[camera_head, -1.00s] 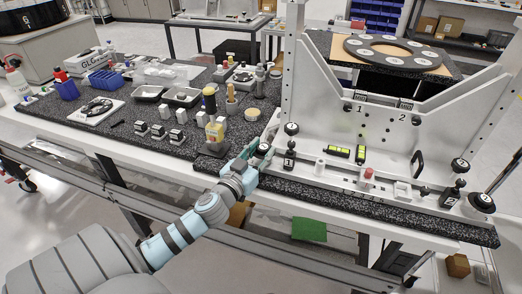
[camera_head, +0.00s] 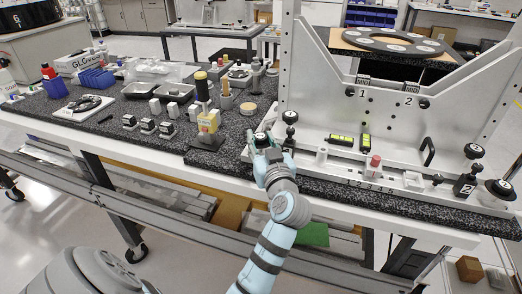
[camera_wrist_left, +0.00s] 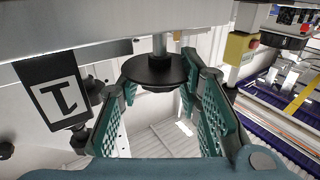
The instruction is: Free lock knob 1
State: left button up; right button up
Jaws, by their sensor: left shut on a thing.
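Lock knob 1 is a black round disc (camera_wrist_left: 152,70) on a grey stem in the left wrist view. The teal fingers of my left gripper (camera_wrist_left: 156,88) stand on either side of it and are shut on it. In the head view my left gripper (camera_head: 265,147) is at the front left corner of the white fixture (camera_head: 330,174), with the dark top of the knob (camera_head: 261,136) at its fingertips. A black block labelled 1 (camera_wrist_left: 55,92) is beside the knob in the wrist view. My right gripper is not in view.
A black ball-topped post (camera_head: 290,118) stands close to the gripper's right. A yellow-and-white bottle (camera_head: 208,121) and dark-topped blocks (camera_head: 147,126) are on the speckled table to the left. A red-topped peg (camera_head: 374,162) and a block labelled 2 (camera_head: 466,187) stand farther right.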

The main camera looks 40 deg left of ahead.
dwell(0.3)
pick_arm(q)
jog(key=o, duration=1)
jog(key=shift+o, duration=0.7)
jog(key=shift+a+n, duration=0.1)
jog(key=shift+n, duration=0.2)
